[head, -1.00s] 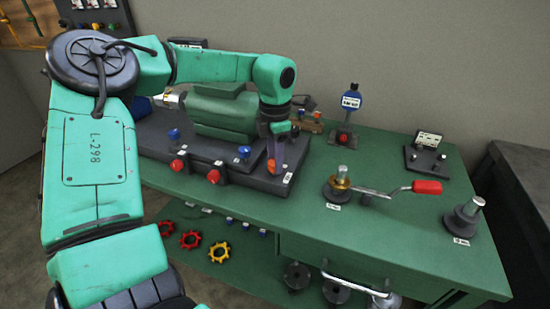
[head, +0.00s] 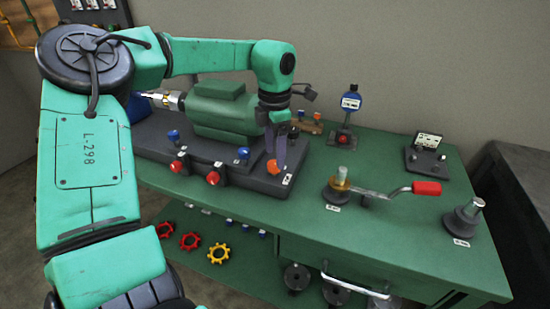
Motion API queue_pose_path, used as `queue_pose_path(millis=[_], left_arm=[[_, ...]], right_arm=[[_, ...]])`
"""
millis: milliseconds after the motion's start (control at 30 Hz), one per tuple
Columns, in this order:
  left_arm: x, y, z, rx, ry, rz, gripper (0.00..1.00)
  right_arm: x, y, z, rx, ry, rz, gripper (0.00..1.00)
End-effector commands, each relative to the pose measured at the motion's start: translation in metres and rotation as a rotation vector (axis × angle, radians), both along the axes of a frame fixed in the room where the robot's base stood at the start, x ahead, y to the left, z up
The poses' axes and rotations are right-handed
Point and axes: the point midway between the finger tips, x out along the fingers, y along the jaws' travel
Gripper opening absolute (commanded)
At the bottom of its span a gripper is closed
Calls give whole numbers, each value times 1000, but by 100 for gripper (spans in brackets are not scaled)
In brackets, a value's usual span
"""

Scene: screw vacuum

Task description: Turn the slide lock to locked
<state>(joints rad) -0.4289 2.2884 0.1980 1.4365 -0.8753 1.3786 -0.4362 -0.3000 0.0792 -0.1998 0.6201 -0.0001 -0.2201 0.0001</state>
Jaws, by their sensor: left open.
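My left gripper (head: 279,152) points down at the right end of the dark base plate (head: 235,180) under the green motor. Its jaws are open, and its fingers are beside or just above an orange knob (head: 273,167). The fingers partly hide the knob, and I cannot tell whether they touch it. The knob may be the slide lock, but its label is too small to read. My right gripper is not in view.
The green motor (head: 222,112) stands just left of my gripper. Red knobs (head: 213,178) line the plate's front. A crank with a red handle (head: 427,188), a blue gauge (head: 351,101) and a post (head: 467,218) stand on the green table (head: 385,235).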

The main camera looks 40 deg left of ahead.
Motion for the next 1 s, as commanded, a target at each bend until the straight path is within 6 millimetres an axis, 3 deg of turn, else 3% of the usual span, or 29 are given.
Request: queue_pose_path(millis=[200, 400, 533, 1000], left_arm=[[1, 0, 69, 3, -7, 0, 74], [1, 0, 111, 1, -4, 0, 74], [0, 0, 119, 1, -3, -2, 74], [0, 0, 118, 0, -2, -1, 74]], right_arm=[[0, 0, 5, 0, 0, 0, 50], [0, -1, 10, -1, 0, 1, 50], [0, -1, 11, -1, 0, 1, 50], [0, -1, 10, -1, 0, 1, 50]])
